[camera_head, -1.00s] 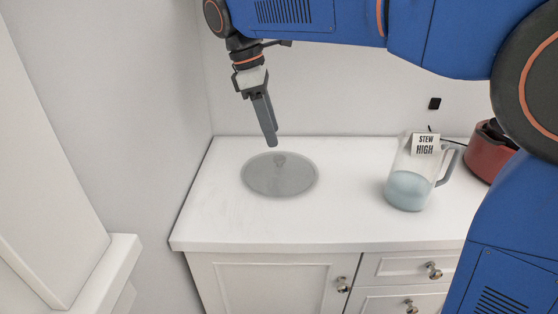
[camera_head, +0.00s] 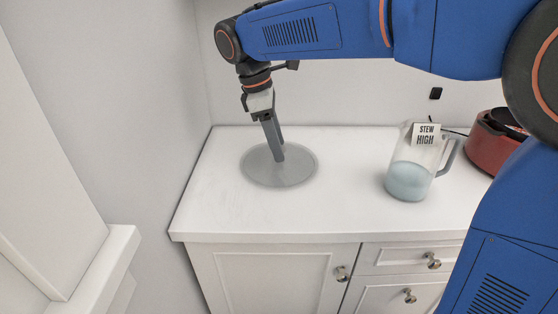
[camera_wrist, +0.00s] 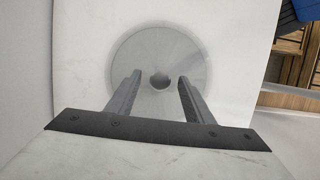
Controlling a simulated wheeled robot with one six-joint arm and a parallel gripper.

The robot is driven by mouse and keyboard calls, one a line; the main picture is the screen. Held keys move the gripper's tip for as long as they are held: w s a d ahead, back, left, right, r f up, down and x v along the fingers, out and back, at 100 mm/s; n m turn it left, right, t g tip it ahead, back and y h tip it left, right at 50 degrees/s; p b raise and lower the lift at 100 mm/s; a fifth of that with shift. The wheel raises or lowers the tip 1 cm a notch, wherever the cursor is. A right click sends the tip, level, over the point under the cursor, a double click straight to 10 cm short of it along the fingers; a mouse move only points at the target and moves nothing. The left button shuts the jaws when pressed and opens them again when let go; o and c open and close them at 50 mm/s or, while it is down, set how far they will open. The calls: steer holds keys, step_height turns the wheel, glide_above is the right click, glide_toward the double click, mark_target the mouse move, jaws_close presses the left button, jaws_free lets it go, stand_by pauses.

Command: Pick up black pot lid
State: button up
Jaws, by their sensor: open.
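A round, grey, see-through lid (camera_head: 298,172) lies flat on the white counter, towards its left end. In the wrist view the lid (camera_wrist: 190,50) shows as a pale disc with a dark round knob (camera_wrist: 159,81) at its middle. No black lid is in view. My gripper (camera_head: 281,156) points down over the lid, its fingertips at about the knob, which they hide in the head view. In the wrist view my gripper (camera_wrist: 158,84) is open, one finger on each side of the knob, with a gap on both sides. I cannot tell whether the fingertips touch the lid.
A clear jug (camera_head: 409,180) with pale blue liquid and a "STEW HIGH" card (camera_head: 426,134) stands right of the lid. A red appliance (camera_head: 490,146) is at the far right. Walls close off the left and back. The counter (camera_head: 330,215) is bare in front of the lid.

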steer(key=shift+c, duration=0.6)
jaws_close()
